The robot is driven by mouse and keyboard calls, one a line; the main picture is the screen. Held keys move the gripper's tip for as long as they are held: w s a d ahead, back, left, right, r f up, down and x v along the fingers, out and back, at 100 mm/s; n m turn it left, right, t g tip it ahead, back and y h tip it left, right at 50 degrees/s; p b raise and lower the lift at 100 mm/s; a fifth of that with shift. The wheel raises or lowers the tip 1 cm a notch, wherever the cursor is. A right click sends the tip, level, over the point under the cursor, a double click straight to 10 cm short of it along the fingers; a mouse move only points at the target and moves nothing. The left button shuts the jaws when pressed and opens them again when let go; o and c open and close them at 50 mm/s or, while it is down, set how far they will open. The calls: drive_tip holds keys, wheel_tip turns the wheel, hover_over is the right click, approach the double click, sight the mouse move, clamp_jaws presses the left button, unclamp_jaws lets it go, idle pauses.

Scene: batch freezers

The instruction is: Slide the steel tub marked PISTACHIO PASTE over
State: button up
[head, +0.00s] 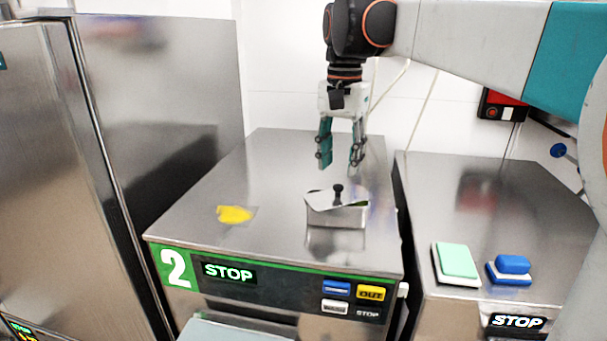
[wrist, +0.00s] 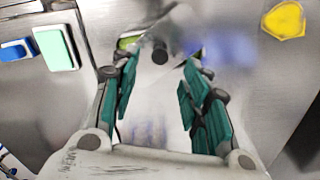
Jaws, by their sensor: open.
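A small steel tub (head: 338,218) stands on top of the machine marked 2, near its front right. A steel lid (head: 325,202) with a black knob (head: 338,192) lies askew on it. I cannot read any marking on the tub. In the wrist view the knob (wrist: 160,52) shows beyond the fingers, with a bit of green (wrist: 128,42) beside it, perhaps the contents. My gripper (head: 341,163) points down, open and empty, above and behind the tub in the head view. It also shows in the wrist view (wrist: 161,72). It appears apart from the tub.
A yellow patch (head: 235,214) lies on the machine's steel top (head: 270,175), left of the tub. A lower steel unit to the right bears a green sponge-like block (head: 456,260) and a blue one (head: 512,266). A tall steel cabinet (head: 160,110) stands left. The top's back left is clear.

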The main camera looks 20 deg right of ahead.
sight(338, 186)
drive_tip(key=shift+f+p, duration=0.3)
drive_tip(key=shift+f, duration=2.45)
clamp_jaws()
